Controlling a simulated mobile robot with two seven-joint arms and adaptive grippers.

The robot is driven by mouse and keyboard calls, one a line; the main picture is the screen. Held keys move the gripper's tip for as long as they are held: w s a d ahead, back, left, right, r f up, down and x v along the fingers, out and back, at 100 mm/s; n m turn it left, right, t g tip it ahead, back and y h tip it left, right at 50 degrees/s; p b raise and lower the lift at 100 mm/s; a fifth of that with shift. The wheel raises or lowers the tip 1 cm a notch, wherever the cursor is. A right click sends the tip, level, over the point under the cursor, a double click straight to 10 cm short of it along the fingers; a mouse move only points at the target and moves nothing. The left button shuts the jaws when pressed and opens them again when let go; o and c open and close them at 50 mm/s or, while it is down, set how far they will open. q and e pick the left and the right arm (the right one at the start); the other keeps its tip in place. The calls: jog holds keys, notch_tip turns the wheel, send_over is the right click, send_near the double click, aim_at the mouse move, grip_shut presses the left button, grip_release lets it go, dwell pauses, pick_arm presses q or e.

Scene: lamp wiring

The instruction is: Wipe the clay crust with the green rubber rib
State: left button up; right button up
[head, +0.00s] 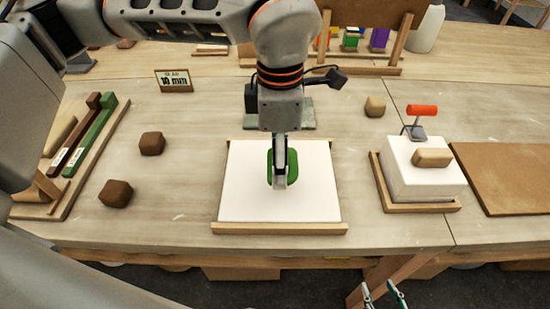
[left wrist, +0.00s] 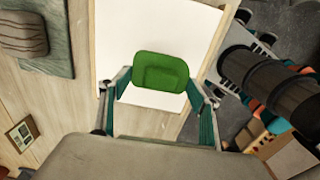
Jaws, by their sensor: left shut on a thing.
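My left gripper (head: 280,184) is shut on the green rubber rib (head: 293,168), over the middle of the slab. In the left wrist view the rib (left wrist: 160,72) sits between the two teal fingers. I cannot tell whether it touches the slab. My right gripper (head: 382,294) is at the bottom edge, fingers apart and empty.
A rack (head: 85,165) with coloured bars stands at the left, near two brown lumps (head: 152,143). A white block (head: 405,170) with a wooden piece and an orange-handled tool (head: 421,112) stands right. A brown board (head: 505,175) lies further right. A 10 mm sign (head: 174,81) stands behind.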

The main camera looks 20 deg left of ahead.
pick_arm(q)
jog(key=shift+r+p, duration=0.3)
jog(key=shift+r, duration=0.9)
pick_arm(e)
jog(key=shift+w+a+r, duration=0.3)
jog(key=shift+a+r, duration=0.1)
jog(key=shift+r, duration=0.3)
jog(key=shift+r, duration=0.1)
